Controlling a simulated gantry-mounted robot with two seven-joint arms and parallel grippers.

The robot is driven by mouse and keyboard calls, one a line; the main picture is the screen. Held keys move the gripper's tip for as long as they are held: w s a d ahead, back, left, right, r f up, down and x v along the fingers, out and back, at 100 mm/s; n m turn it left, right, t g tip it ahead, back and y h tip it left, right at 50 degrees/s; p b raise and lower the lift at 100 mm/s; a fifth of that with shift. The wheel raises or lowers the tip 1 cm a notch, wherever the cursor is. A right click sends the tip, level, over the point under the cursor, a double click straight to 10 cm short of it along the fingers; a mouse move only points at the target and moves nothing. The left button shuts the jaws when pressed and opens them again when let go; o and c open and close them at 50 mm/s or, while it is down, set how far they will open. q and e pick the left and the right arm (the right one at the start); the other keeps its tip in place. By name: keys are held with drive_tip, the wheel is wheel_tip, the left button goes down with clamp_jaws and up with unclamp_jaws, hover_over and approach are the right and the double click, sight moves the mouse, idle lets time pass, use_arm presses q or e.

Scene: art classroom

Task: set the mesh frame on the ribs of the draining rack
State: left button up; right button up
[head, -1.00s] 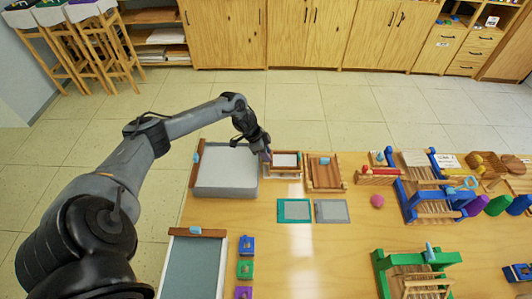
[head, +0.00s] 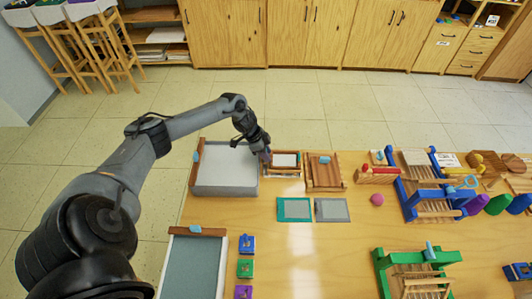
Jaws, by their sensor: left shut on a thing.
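My left gripper (head: 266,156) is at the left end of a small wood-edged frame with a pale panel (head: 286,160), which looks like the mesh frame. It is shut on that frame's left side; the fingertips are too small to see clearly. The frame appears level. Brown wooden parts (head: 283,175) show at its near edge; I cannot tell whether it touches them. Just right stands a brown wooden rack (head: 324,177) with a light blue tag, which looks like the draining rack. Its ribs are hard to make out. My right gripper is not in view.
A grey-filled vat (head: 225,192) stands just left of the gripper. A teal-edged panel (head: 294,209) and a grey panel (head: 332,210) lie in front. A blue wooden stand (head: 410,203) and a pink ball (head: 377,199) are to the right. The front middle of the table is clear.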

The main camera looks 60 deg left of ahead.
use_arm(q)
drive_tip(key=o, duration=1.1)
drive_tip(key=shift+o, duration=0.2)
drive_tip(key=shift+r, duration=0.1)
drive_tip(key=p+v, duration=0.2)
drive_tip(key=v, duration=0.8)
drive_tip(key=shift+r, duration=0.35)
drive_tip(key=shift+s+a, duration=0.1)
